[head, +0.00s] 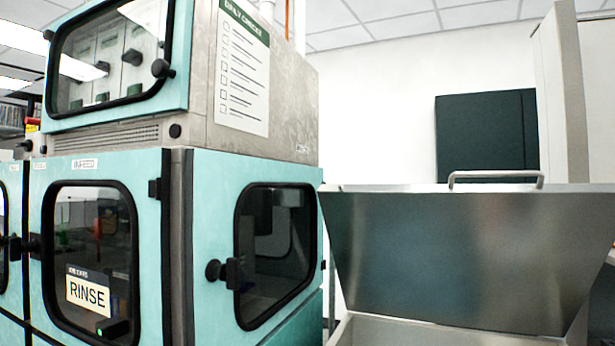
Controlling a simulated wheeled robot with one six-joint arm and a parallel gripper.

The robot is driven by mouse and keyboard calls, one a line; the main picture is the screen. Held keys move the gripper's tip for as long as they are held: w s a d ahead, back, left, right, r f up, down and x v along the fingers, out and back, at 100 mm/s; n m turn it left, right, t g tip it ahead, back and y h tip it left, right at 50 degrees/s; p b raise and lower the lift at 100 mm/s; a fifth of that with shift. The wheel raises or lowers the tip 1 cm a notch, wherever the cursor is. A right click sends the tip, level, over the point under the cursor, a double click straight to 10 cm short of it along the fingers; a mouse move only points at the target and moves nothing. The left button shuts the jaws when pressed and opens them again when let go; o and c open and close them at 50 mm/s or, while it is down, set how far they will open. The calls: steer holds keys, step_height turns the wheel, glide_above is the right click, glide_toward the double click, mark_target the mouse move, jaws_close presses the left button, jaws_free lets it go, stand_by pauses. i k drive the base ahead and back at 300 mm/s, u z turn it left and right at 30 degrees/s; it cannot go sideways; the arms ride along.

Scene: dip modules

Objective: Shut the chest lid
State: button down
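The chest lid (455,255) is a broad brushed-metal panel at the right of the head view. It stands raised and open, tilted up from the chest. A metal bar handle (496,174) runs along its top edge. The chest (400,332) shows only as a pale metal rim and part of its inside below the lid, at the bottom of the picture. The rest of the chest is cut off by the frame. My gripper is not in view.
A teal and grey machine (180,240) with dark windows and a RINSE sign (88,292) fills the left, close beside the chest. A dark panel (487,135) hangs on the white wall behind the lid. A tall pale column (561,95) stands at the right.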

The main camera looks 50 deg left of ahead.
mark_target(525, 259)
steer(key=k, duration=0.15)
steer(key=u, duration=0.9)
